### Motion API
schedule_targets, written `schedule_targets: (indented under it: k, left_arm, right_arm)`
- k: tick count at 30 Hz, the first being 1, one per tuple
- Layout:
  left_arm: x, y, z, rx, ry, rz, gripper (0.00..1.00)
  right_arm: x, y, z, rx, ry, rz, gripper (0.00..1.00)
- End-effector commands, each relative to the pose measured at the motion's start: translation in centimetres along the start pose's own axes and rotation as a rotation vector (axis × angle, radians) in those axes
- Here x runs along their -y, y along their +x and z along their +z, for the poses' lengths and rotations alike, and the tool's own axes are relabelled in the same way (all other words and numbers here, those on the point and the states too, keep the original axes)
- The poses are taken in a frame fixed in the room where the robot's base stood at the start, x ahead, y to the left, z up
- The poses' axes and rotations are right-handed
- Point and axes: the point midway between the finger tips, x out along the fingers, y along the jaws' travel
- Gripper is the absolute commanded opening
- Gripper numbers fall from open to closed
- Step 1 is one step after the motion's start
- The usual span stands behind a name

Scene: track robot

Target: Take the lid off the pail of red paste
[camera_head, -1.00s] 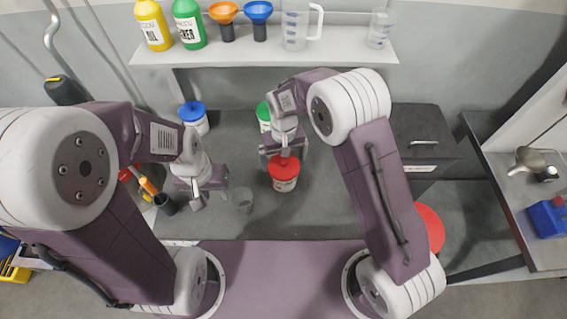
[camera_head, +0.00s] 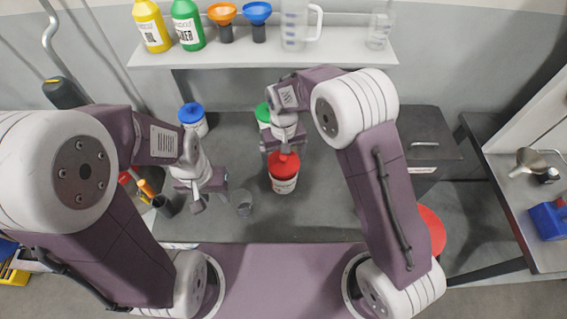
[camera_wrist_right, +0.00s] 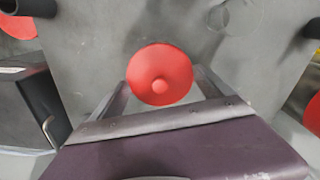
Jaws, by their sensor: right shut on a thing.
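The white pail of red paste (camera_head: 284,186) stands upright on the grey bench in the head view. My right gripper (camera_head: 284,150) is above it, shut on its red lid (camera_head: 284,163). In the right wrist view the round red lid (camera_wrist_right: 160,75), with a knob in its middle, lies between my two fingers. The lid seems slightly raised, but I cannot tell whether there is a clear gap above the pail. The pail is hidden under the lid in the wrist view. My left gripper (camera_head: 210,192) appears open and empty, low over the bench left of the pail.
A blue-lidded pail (camera_head: 192,116) and a green-lidded pail (camera_head: 263,113) stand behind. A shelf (camera_head: 270,58) holds bottles, funnels and jugs. Bench to the pail's right is partly free.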

Motion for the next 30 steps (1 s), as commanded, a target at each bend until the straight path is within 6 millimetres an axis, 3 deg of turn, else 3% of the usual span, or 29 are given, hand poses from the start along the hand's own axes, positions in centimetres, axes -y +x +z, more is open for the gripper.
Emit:
schedule_targets:
  k: [1, 15, 21, 30]
  left_arm:
    - [0.0, 0.6, 0.1, 0.000, 0.000, 0.000, 0.36]
    - [0.1, 2.8, 0.3, 0.000, 0.000, 0.000, 0.36]
    - [0.1, 3.0, 0.3, 0.000, 0.000, 0.000, 0.36]
    - [0.1, 3.0, 0.3, 0.000, 0.000, 0.000, 0.36]
  right_arm:
    - [0.0, -1.0, -0.1, -0.007, 0.000, -0.001, 0.52]
    - [0.3, -6.8, 9.8, -0.005, -0.001, -0.001, 0.52]
    - [0.4, -7.8, 11.5, -0.002, 0.000, 0.000, 0.52]
    - [0.3, -7.9, 11.7, 0.000, 0.000, 0.000, 0.52]
